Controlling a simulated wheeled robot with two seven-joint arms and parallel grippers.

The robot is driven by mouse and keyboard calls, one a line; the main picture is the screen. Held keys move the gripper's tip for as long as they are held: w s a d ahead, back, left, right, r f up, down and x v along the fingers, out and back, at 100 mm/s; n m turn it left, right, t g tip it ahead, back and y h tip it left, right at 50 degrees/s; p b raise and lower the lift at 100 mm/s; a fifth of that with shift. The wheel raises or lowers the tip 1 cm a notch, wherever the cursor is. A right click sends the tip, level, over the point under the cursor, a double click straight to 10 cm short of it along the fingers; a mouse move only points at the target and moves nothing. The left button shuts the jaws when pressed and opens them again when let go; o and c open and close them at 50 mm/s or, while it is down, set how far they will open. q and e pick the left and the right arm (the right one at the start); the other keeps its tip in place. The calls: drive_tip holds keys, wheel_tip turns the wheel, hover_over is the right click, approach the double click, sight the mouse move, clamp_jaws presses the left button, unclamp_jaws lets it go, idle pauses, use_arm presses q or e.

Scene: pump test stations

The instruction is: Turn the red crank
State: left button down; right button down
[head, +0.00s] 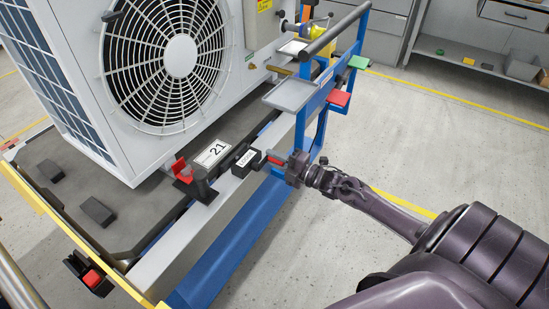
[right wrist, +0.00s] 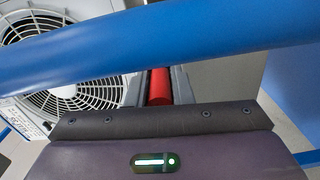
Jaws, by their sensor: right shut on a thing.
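The red crank's handle (head: 274,154) shows in the head view as a short red piece at the end of a black block marked with a white label, on the grey rail of the station. My right gripper (head: 280,162) reaches in from the right and is shut on it. In the right wrist view the red crank (right wrist: 159,86) is a red cylinder between the two grey fingers (right wrist: 158,92). The crank's arm and pivot are mostly hidden by the gripper. My left gripper is not in view.
A blue frame post (head: 301,124) stands right by the gripper; a blue bar (right wrist: 150,45) crosses close before the wrist camera. A large fan unit (head: 180,55) stands behind. A grey tray (head: 290,94) and a red clamp (head: 184,171) are nearby. Floor at right is clear.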

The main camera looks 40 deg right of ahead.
drive_tip(key=c, duration=1.3)
unclamp_jaws()
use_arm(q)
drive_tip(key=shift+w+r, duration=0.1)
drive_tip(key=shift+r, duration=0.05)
use_arm(e)
drive_tip(key=shift+s+d, duration=0.1)
drive_tip(key=shift+s, duration=0.15)
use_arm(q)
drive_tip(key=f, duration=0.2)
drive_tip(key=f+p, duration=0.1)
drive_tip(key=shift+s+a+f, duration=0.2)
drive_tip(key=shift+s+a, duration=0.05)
use_arm(e)
drive_tip(key=v, duration=0.7)
drive_tip(key=shift+s, duration=0.1)
